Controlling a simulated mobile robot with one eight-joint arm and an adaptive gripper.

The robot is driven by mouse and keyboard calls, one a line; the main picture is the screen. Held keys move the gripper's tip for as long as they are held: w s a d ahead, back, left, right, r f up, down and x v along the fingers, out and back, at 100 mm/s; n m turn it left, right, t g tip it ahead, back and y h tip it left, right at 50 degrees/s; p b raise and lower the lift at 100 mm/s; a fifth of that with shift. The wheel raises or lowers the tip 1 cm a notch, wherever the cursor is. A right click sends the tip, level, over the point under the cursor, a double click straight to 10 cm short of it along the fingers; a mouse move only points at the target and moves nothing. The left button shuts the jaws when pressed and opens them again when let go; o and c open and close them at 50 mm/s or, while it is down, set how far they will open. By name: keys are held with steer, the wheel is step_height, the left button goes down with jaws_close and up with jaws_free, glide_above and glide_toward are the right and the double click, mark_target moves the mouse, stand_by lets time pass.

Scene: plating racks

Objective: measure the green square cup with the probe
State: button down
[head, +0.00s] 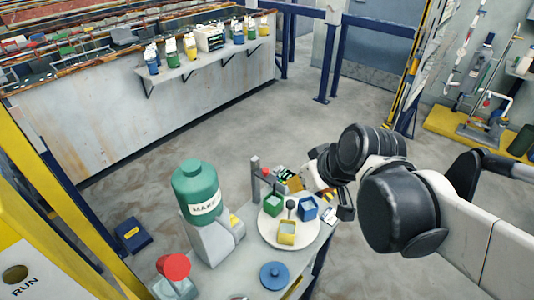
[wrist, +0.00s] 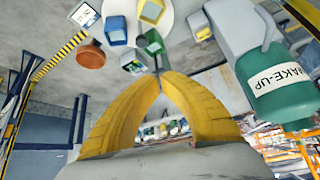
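The green square cup (head: 273,206) stands on a round white plate (head: 268,232), with a blue square cup (head: 306,208) and a yellow square cup (head: 287,232). The green cup also shows in the wrist view (wrist: 153,43), just beyond my fingertips. My gripper (wrist: 160,74) has its yellow fingers drawn together at the tips. A thin dark rod, which looks like the probe (wrist: 157,62), shows between them and points toward the green cup. I cannot tell whether it touches the cup. In the head view my gripper is behind the plate, partly hidden by my wrist.
A green MAKE-UP bottle (head: 196,193) on a grey stand is left of the plate. A grey post (head: 255,178) stands behind the plate. A blue lid (head: 274,275) and a red knob-topped item (head: 173,267) are nearer the front.

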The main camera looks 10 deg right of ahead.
steer(key=w+r+n+y+p, duration=0.3)
steer(key=w+r+n+p, duration=0.15)
steer(key=w, duration=0.35)
steer(key=b, duration=0.2)
glide_above(270, 176)
steer(key=shift+t, duration=0.3)
steer(key=f, duration=0.6)
steer(key=shift+w+a+f, duration=0.25)
steer(key=shift+w+a, duration=0.05)
steer(key=shift+w, duration=0.1)
step_height(270, 176, down, 3)
steer(key=shift+f+b, duration=0.1)
steer(key=shift+b, duration=0.5)
steer(key=shift+f, duration=0.35)
step_height(270, 176, down, 6)
steer(key=b, duration=0.6)
steer(key=shift+f, duration=0.25)
steer(key=shift+r, duration=0.25)
